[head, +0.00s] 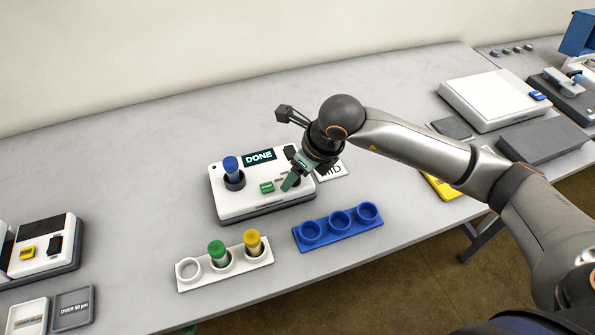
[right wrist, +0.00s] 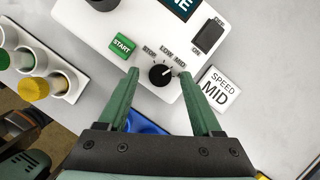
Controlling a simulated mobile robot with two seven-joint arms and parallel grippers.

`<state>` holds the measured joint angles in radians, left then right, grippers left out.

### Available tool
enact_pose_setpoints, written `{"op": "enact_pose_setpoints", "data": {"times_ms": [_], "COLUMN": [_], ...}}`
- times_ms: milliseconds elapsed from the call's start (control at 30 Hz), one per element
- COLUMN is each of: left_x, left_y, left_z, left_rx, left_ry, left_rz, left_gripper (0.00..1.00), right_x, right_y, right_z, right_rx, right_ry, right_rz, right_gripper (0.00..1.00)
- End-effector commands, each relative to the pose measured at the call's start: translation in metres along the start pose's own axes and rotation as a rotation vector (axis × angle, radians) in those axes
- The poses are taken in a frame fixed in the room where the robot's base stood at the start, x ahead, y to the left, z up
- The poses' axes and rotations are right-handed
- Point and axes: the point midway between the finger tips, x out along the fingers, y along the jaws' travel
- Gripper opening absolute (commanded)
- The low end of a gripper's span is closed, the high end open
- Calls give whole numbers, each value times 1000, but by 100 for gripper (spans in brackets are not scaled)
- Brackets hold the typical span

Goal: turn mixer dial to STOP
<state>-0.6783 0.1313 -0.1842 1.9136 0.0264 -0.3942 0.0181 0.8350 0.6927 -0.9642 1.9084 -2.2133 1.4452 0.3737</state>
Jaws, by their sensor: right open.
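The mixer (head: 240,205) is a white box with a DONE screen (head: 259,157), a green START button (head: 267,187) and a blue-capped tube (head: 231,165) standing in its holder. Its black dial (right wrist: 160,76) shows in the right wrist view, with STOP, LOW and MID printed around it. The dial's white mark points to the upper right, towards MID. My right gripper (head: 290,180) reaches down over the mixer and hides the dial in the head view. Its green fingers (right wrist: 159,70) are open, one on each side of the dial; contact cannot be told. My left gripper is not in view.
A SPEED MID card (right wrist: 214,91) lies beside the mixer. In front are a white rack (head: 200,283) with green- and yellow-capped tubes and an empty blue rack (head: 338,231). A power switch (right wrist: 207,37) sits near the dial. The table behind the mixer is clear.

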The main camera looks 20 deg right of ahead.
Motion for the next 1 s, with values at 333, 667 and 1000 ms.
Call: {"op": "enact_pose_setpoints", "data": {"times_ms": [333,667,1000], "left_x": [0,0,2], "left_y": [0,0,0], "left_z": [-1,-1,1], "left_rx": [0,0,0], "left_ry": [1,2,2], "left_rz": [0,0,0], "left_gripper": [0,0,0], "right_x": [0,-1,0], "right_y": [0,0,0], "right_z": [0,0,0], "right_rx": [0,0,-13], "right_ry": [0,0,-1], "right_rz": [0,0,5], "right_gripper": [32,0,0]}}
